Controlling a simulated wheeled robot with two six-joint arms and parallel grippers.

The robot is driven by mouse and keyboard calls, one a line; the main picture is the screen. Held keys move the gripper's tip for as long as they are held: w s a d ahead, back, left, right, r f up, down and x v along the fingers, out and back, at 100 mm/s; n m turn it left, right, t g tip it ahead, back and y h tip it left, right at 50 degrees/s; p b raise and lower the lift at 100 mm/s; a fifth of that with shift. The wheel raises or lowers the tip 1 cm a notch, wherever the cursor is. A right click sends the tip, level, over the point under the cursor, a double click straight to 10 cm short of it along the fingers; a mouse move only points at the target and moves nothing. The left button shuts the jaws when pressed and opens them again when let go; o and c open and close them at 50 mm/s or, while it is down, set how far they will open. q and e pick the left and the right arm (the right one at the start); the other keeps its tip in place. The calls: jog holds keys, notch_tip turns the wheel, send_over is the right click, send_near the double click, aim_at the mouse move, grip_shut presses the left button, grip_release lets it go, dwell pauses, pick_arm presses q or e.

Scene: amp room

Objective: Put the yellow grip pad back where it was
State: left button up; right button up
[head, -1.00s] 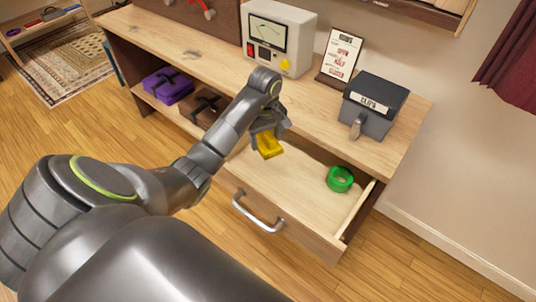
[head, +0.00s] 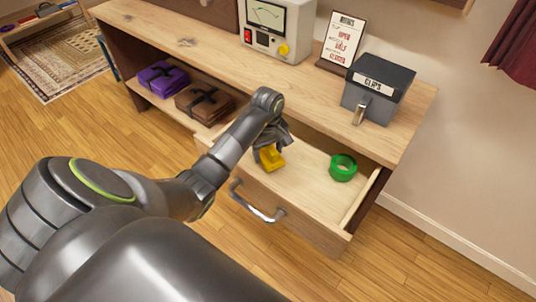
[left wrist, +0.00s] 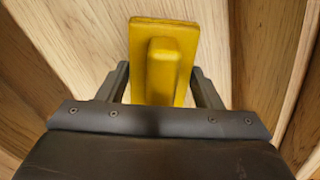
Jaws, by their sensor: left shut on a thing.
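The yellow grip pad (head: 271,157) is held by my left gripper (head: 268,146) over the left part of the open drawer (head: 301,188). In the left wrist view the pad (left wrist: 165,55) has a flat plate with a raised handle, and the two fingers of my left gripper (left wrist: 164,88) close on it from both sides. Pale wood shows beneath it. I cannot tell whether the pad touches the drawer floor. My right gripper is not in view.
A green ring (head: 343,167) lies in the drawer's right part. A grey box labelled CLIPS (head: 376,94), a sign card (head: 342,40) and a meter box (head: 277,28) stand on the bench top (head: 214,48). Purple (head: 162,77) and brown (head: 204,103) bundles lie on the shelf below.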

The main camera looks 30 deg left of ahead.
pick_arm(q)
jog(key=shift+f, duration=0.75)
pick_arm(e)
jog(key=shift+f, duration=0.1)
pick_arm(q)
jog(key=shift+f, duration=0.25)
jog(key=o, duration=0.7)
jog(key=shift+r, duration=0.1)
jog(key=shift+o, duration=1.2)
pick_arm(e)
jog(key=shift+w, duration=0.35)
pick_arm(q)
jog(key=shift+r, duration=0.15)
